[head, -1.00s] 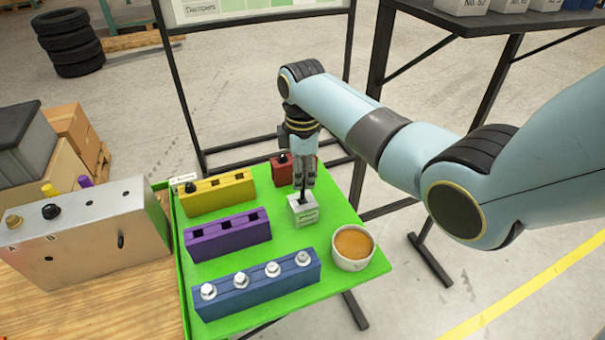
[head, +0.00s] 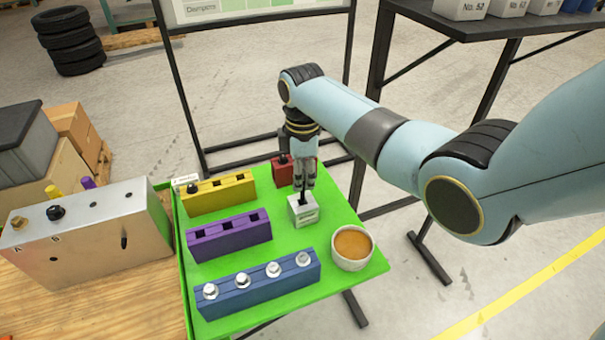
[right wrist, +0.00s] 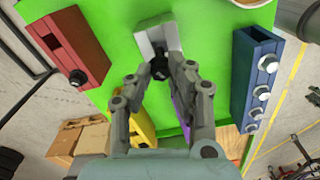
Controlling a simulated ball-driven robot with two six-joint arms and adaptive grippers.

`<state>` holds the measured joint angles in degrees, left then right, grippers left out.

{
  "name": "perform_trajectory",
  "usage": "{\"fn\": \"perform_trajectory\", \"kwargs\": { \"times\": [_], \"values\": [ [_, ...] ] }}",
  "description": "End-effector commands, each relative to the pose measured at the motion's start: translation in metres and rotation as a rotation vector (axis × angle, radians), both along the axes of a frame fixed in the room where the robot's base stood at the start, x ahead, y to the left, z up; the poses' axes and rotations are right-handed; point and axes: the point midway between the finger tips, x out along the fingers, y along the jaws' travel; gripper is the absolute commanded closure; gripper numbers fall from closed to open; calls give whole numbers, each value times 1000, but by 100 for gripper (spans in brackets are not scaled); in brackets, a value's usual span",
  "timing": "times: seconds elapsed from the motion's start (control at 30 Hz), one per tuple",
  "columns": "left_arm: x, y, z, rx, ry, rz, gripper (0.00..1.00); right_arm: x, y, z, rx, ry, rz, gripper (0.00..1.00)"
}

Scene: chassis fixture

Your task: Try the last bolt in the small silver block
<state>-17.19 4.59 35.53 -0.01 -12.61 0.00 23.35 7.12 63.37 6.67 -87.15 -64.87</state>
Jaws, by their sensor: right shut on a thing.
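The small silver block (head: 303,213) stands on the green mat, with a label on its front face. My right gripper (head: 304,184) points down just above it, shut on a dark bolt (head: 303,197). The bolt stands upright, its lower end at the top of the block; how deep it sits I cannot tell. In the right wrist view the fingers (right wrist: 163,78) close around the black bolt head (right wrist: 159,69) beside the silver block (right wrist: 152,38). My left gripper is not in view.
Around the block are a yellow rack (head: 218,193) with one black bolt, a purple rack (head: 229,236), a blue rack (head: 257,287) with several silver bolts, a red block (head: 283,172) and a bowl (head: 352,248). A large silver chassis (head: 90,243) stands at left.

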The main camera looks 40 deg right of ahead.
Motion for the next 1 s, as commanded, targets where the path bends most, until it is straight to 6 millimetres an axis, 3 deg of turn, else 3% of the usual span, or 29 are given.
{"fn": "perform_trajectory", "kwargs": {
  "times": [0.37,1.0],
  "values": [
    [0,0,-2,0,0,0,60,0,0,-2,0,0,0,100],
    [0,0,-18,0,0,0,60,0,0,-27,0,0,0,100]
  ]
}}
